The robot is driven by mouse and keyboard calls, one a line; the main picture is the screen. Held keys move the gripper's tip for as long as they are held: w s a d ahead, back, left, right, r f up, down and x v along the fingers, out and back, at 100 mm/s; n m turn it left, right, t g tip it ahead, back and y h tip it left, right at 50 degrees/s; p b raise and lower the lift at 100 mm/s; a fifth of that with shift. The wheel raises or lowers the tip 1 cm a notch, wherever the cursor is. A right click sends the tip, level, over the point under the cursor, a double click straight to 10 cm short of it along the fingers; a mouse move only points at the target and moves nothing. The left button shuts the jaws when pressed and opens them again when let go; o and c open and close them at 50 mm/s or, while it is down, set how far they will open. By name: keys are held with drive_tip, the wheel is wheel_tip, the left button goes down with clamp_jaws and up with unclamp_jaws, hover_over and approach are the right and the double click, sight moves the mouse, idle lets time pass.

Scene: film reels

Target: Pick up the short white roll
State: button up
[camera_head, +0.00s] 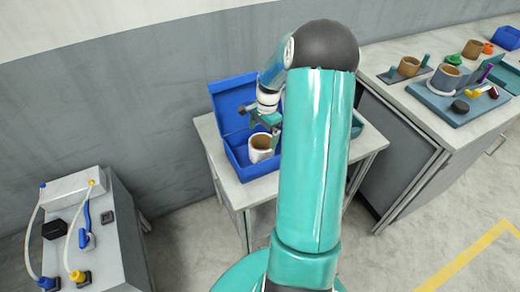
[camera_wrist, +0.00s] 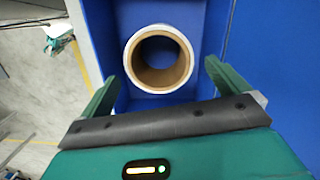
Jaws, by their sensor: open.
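The short white roll (camera_head: 262,153) has a brown core and stands upright in the open blue box (camera_head: 258,173) on a small table. In the wrist view the roll (camera_wrist: 133,61) shows end-on, its hollow core facing the camera, with the blue box floor around it. My gripper (camera_wrist: 160,78) is open and empty. Its two green fingers are on either side of the lower part of the roll in the wrist view, apart from it. In the head view my gripper (camera_head: 264,121) is just above the roll and partly hidden by my arm.
The box's raised blue lid (camera_head: 232,103) stands behind it. A grey bench (camera_head: 440,105) on the right holds a brown roll (camera_head: 408,66), a tray and several small items. A grey machine (camera_head: 82,235) with hoses stands at the left. Floor shows between them.

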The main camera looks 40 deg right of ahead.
drive_tip(key=f, duration=0.5)
drive_tip(key=a+f, duration=0.1)
drive_tip(key=f, duration=0.2)
drive_tip(key=shift+f, duration=0.2)
drive_tip(key=shift+r, duration=0.1)
drive_tip(key=c, duration=0.9)
